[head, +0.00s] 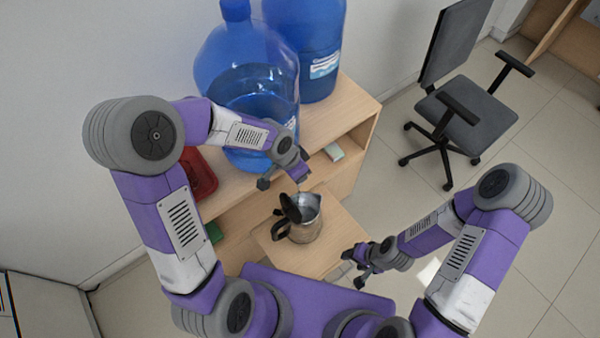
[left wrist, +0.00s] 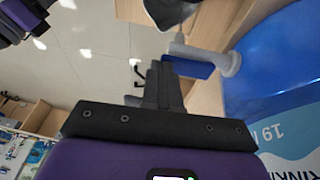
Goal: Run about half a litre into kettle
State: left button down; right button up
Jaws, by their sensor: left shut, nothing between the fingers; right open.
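The silver kettle (head: 307,226) stands upright on a low wooden surface, its dark lid tipped up and its black handle to the left. In the left wrist view, a white tap with a blue lever (left wrist: 192,68) comes off the bottle (left wrist: 285,70). My left gripper (left wrist: 160,75) is shut and empty at the lever; I cannot tell whether it touches. In the head view it hangs above and behind the kettle. My right gripper (head: 361,266) is open and empty, right of the kettle.
A second blue bottle (head: 318,45) stands behind the first. A red object (head: 198,176) lies left on the cabinet (head: 352,95), and a small pale box (head: 334,152) is in its shelf. An office chair (head: 468,115) stands on clear floor at the right.

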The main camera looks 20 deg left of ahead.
pick_arm(q)
jog(key=shift+r, duration=0.1)
dwell(0.8)
jog(key=shift+r+p, duration=0.6)
jog(key=shift+r, duration=0.15)
jog(key=shift+w+a+r+p, duration=0.1)
jog(key=shift+r+p, duration=0.4)
jog(key=r+p, duration=0.3)
jog(key=shift+w+a+r, duration=0.25)
jog(key=shift+a+r, duration=0.05)
jog(key=p+v, duration=0.1)
jog(key=v, duration=0.8)
jog(key=shift+s+a, duration=0.1)
jog(key=shift+s, duration=0.05)
dwell(0.6)
